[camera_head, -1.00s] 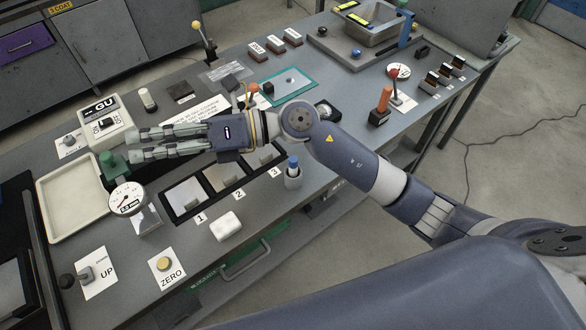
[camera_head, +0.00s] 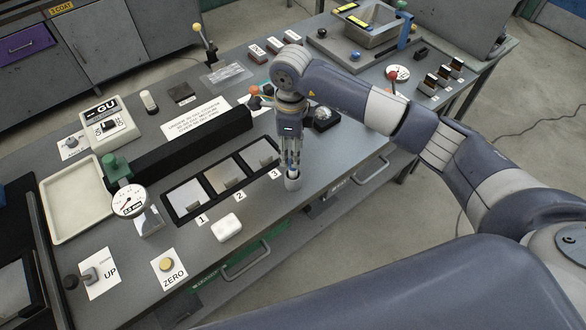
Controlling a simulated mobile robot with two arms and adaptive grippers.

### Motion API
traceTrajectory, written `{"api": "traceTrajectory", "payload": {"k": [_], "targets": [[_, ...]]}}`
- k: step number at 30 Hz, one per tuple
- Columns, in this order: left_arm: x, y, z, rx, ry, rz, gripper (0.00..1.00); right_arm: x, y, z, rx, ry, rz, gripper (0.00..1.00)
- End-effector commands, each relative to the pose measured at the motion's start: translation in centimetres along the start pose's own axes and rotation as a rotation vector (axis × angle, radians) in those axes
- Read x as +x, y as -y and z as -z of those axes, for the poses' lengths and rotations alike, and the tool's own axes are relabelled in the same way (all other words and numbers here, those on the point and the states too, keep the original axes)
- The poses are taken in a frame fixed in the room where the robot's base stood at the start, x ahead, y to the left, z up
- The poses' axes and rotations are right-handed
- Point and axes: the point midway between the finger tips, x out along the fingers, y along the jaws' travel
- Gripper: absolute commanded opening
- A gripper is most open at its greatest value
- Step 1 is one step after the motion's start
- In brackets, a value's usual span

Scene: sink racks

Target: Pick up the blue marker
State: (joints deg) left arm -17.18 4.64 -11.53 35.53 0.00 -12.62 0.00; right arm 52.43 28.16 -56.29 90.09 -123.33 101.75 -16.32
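My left gripper is not in view.
A black tray with three compartments (camera_head: 203,212) lies left of the cup. A white block (camera_head: 227,228) sits in front of it. A dark round device (camera_head: 326,118) is just behind and right of my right gripper. The tabletop right of the cup is clear.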

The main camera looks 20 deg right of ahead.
Motion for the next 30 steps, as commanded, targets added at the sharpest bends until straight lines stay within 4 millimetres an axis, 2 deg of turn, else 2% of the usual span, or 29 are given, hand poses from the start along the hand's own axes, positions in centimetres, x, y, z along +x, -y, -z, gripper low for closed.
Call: {"api": "traceTrajectory", "payload": {"k": [8, 13, 18, 26, 27, 30], "targets": [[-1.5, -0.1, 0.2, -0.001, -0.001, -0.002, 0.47, 1.9, -0.4, 0.2, 0.000, 0.000, -0.003, 0.43], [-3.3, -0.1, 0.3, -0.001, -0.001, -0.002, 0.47, 3.8, -1.0, 0.6, 0.000, -0.001, -0.005, 0.43], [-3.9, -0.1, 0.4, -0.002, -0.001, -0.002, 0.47, 6.0, -0.9, 0.6, -0.001, 0.002, -0.003, 0.43], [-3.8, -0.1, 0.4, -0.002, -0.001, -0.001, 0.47, 6.5, -0.8, 0.6, -0.002, 0.003, 0.000, 0.43], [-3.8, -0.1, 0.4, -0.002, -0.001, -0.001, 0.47, 6.5, -0.8, 0.6, -0.002, 0.003, 0.000, 0.38], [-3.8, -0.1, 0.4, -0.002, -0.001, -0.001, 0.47, 6.5, -0.8, 0.6, -0.002, 0.003, 0.000, 0.15]]}}
